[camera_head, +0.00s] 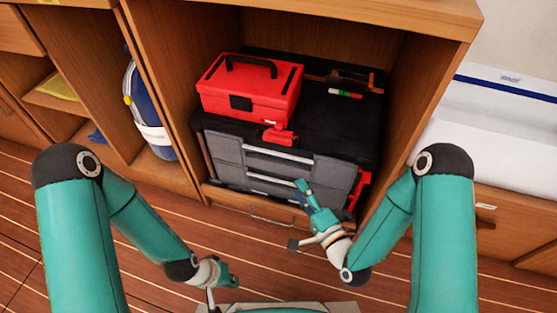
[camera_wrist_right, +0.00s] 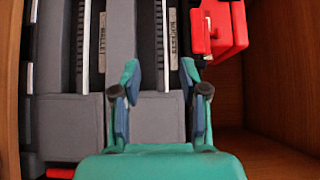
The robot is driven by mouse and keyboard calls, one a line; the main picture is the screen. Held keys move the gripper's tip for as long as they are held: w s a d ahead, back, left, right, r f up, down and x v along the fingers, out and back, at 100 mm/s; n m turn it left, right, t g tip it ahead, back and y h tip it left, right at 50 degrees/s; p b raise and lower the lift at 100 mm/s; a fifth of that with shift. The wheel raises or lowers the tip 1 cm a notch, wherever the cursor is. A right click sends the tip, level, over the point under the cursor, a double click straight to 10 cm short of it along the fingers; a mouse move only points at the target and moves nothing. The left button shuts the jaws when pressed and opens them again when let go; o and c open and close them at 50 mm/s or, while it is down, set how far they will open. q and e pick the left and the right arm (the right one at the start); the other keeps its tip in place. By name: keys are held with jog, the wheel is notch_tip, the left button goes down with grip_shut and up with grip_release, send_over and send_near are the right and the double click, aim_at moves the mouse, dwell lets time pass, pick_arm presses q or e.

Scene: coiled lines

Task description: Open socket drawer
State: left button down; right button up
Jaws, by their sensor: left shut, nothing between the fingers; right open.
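A black tool chest (camera_head: 340,125) with grey drawers (camera_head: 270,165) stands in a wooden cabinet. Its drawer fronts look closed, with pale handle strips (camera_head: 282,153). In the right wrist view the drawers appear turned on their side, with strips (camera_wrist_right: 163,50) and small labels (camera_wrist_right: 102,30); I cannot firmly read which is the socket drawer. My right gripper (camera_head: 303,190) is open and empty before the right part of the drawer fronts; its fingers (camera_wrist_right: 160,85) show apart in the wrist view. My left gripper (camera_head: 232,282) is shut and empty, low near my base, away from the chest.
A red toolbox (camera_head: 250,88) sits on the chest, with a red latch (camera_head: 278,136) at the chest's front edge. Cabinet walls (camera_head: 418,80) close in both sides. A blue cylinder (camera_head: 148,115) stands in the left compartment. The striped floor before the cabinet is clear.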

aim_at(279, 158)
pick_arm(q)
notch_tip(279, 158, down, 2)
jog(key=shift+f+b, duration=0.2)
jog(key=shift+b, duration=0.9)
pick_arm(e)
jog(key=x, duration=1.2)
jog(key=shift+w+a, duration=0.1)
jog(key=shift+w, duration=0.15)
grip_shut()
